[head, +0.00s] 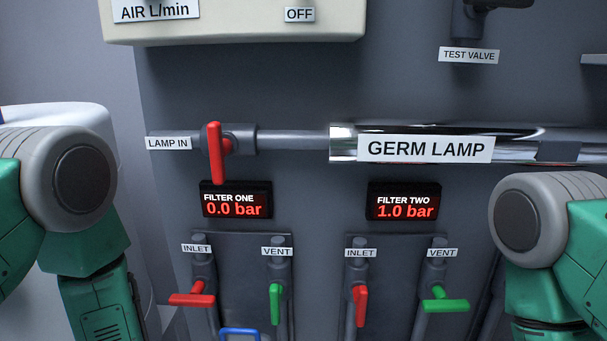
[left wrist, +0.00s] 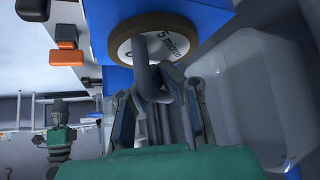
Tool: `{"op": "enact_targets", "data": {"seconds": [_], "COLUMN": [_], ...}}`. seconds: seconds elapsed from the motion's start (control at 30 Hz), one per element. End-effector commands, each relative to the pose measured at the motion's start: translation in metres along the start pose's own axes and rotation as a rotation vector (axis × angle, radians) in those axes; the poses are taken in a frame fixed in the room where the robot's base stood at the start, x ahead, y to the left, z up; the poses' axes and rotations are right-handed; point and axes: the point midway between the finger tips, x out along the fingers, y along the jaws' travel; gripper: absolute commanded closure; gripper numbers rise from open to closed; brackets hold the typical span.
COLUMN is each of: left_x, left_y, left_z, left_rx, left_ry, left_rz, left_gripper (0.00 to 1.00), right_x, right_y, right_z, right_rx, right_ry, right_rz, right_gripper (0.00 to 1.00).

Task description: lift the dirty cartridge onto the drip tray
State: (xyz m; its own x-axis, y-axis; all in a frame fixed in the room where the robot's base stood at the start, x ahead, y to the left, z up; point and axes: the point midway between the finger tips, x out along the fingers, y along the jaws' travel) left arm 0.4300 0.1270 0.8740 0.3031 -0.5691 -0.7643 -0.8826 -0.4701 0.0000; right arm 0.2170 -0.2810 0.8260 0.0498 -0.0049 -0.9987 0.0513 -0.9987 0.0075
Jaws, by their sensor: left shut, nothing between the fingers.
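A round cartridge (left wrist: 142,42) with a brownish rim and a white face lettered "5 micron" shows at the top of the left wrist view. A bent grey handle (left wrist: 150,84) stands out from its face. My left gripper (left wrist: 160,83) is right at this handle; its fingers are shut with nothing held between them. Whether they touch the handle I cannot tell. In the head view both grippers are out of frame; only my arm links show. I cannot pick out the drip tray for certain.
A pale translucent bin-like shape (left wrist: 268,85) fills the right of the wrist view, and blue surfaces (left wrist: 205,18) surround the cartridge. Ahead is a grey panel with a red lamp valve (head: 216,153), filter displays reading 0.0 (head: 236,204) and 1.0 bar (head: 404,206), and several valve handles.

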Motion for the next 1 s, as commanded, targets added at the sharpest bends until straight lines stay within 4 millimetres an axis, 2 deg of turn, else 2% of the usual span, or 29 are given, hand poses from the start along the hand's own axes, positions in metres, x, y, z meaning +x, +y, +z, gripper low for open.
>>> {"op": "enact_targets", "data": {"seconds": [1.0], "left_x": [-0.030], "left_y": [0.000], "left_z": [-0.025], "left_rx": [0.000], "left_ry": [0.000], "left_rz": [0.000], "left_gripper": [1.00], "right_x": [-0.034], "right_y": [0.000], "right_z": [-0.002], "right_rx": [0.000], "right_ry": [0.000], "right_rz": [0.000], "right_gripper": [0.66]}}
